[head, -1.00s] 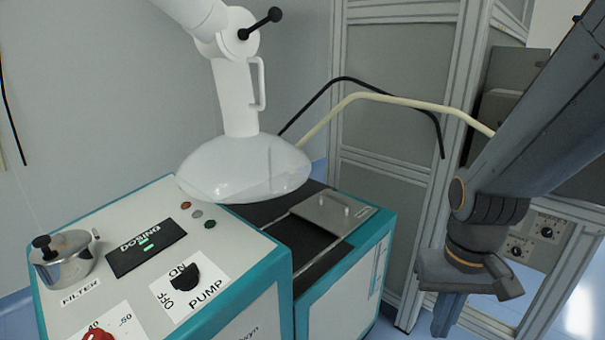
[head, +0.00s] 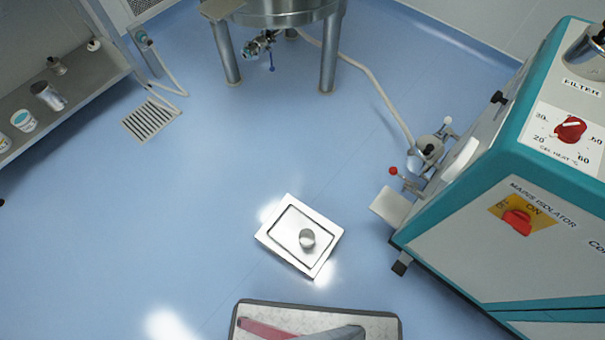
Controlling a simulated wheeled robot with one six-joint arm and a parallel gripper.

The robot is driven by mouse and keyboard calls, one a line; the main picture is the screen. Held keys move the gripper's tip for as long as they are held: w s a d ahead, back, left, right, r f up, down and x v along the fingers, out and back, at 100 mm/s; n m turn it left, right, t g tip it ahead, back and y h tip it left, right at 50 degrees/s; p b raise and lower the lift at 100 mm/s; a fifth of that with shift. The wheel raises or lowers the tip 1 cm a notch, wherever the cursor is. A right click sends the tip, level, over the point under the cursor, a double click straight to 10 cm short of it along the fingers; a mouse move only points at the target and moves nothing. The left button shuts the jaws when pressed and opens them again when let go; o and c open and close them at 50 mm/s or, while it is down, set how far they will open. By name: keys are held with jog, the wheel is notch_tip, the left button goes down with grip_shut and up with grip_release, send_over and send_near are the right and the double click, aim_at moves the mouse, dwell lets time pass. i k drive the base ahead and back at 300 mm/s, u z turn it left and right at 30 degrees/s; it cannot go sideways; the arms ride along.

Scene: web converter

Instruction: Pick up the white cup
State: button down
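A small white cup-like container (head: 24,121) with a teal patch stands on the grey shelf at the left edge of the head view. Another pale container (head: 3,143) is beside it, cut off by the picture's edge. I cannot tell for certain which one is the white cup. My gripper is not in view now.
A metal canister (head: 47,95) and smaller items share the grey shelf (head: 75,82). A shiny square floor plate (head: 284,246) with a round knob lies mid-floor. A steel vessel (head: 280,12) on legs, a hose (head: 370,75) and the teal-white machine (head: 510,240) flank open blue floor.

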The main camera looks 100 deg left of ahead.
aim_at(306, 237)
jog(key=z, duration=1.15)
jog(key=i, duration=0.8)
jog(key=u, duration=4.8)
jog(key=i, duration=0.5)
jog(key=u, duration=1)
jog(key=k, duration=0.1)
jog(key=u, duration=0.15)
